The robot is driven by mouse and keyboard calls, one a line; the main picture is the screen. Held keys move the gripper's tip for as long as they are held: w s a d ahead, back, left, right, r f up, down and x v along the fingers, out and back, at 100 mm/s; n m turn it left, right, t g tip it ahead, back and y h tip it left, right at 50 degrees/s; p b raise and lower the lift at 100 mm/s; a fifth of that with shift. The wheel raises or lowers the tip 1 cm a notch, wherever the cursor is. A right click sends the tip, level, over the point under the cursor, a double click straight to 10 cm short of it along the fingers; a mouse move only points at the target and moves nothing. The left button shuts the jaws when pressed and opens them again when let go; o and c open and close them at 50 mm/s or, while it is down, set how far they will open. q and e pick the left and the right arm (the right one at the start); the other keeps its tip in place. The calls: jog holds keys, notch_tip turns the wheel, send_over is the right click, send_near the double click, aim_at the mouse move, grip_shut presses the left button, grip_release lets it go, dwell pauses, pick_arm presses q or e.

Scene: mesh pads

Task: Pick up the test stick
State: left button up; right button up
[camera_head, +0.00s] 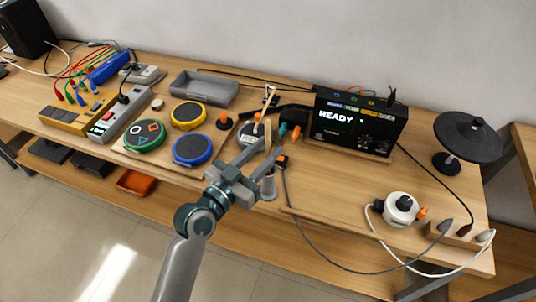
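A light wooden stick (266,106), which looks like the test stick, shows near the middle of the bench, just beyond my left gripper. Its upper end is visible, while its lower end meets a round dark pad with a pale centre. I cannot tell whether it leans or lies there. My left gripper (268,146) comes in from below with its two fingers spread. The fingers point towards the stick and the pad, and nothing shows clearly held between them. A grey cylinder (268,185) stands close beside the fingers, partly hidden. My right gripper is not in view.
Green (145,135), yellow (188,115) and blue (192,149) round pads lie left. A grey tray (204,88) sits behind. A black module reading READY (355,122) stands right. A white round device (401,208) and loose cables occupy the right front. Bare wood lies between.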

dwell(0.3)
pick_arm(q)
jog(key=p+x, duration=0.1)
jog(key=x, duration=0.2)
jog(key=p+x, duration=0.1)
jog(key=x, duration=0.1)
jog(key=shift+w+r+p, duration=0.1)
jog(key=shift+r+p, duration=0.25)
grip_shut()
